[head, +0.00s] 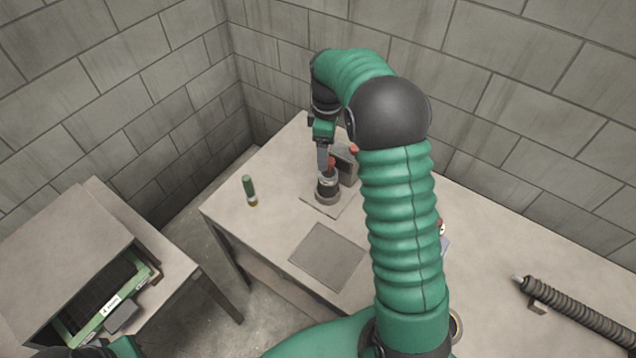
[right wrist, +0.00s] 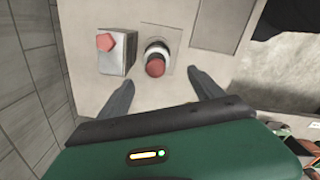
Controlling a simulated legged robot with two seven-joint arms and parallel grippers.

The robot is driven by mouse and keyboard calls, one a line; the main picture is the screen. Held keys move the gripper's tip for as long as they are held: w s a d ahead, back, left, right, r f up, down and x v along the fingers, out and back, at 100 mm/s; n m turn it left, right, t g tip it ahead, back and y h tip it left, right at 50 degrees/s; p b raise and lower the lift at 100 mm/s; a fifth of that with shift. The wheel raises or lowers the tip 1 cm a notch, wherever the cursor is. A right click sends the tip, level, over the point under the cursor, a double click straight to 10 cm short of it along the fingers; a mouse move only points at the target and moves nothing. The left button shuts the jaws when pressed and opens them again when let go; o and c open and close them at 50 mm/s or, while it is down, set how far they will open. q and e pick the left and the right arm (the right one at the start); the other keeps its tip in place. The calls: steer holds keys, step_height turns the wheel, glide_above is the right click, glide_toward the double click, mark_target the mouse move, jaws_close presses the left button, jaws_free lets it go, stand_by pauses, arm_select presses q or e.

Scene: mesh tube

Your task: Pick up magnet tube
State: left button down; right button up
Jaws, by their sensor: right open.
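A dark upright cylinder with a red top (head: 327,188) stands on a square plate at the far end of the table. In the right wrist view this red-topped cylinder (right wrist: 156,62) lies between my fingers, just ahead of the tips. My right gripper (right wrist: 160,78) is open and points down at it, with nothing held; in the head view the gripper (head: 324,155) is right above the cylinder. I cannot tell for certain which is the magnet tube. My left gripper is not clearly visible.
A grey box with a red button (right wrist: 117,48) stands close beside the cylinder. A square plate (head: 327,256) lies flat on the table (head: 275,222). A long ribbed dark tube (head: 580,315) lies at right. A lower bench (head: 70,255) stands at left. Block walls close the back.

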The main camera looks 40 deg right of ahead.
mark_target(329, 171)
step_height(329, 171, down, 8)
steer(key=shift+w+r, duration=0.1)
steer(key=shift+r, duration=0.15)
steer(key=f, duration=0.3)
steer(key=d+f+p, duration=0.1)
steer(key=shift+s+f, duration=0.25)
steer(key=shift+f, duration=0.15)
steer(key=shift+w+f, duration=0.1)
steer(key=shift+f, duration=0.2)
jaws_close()
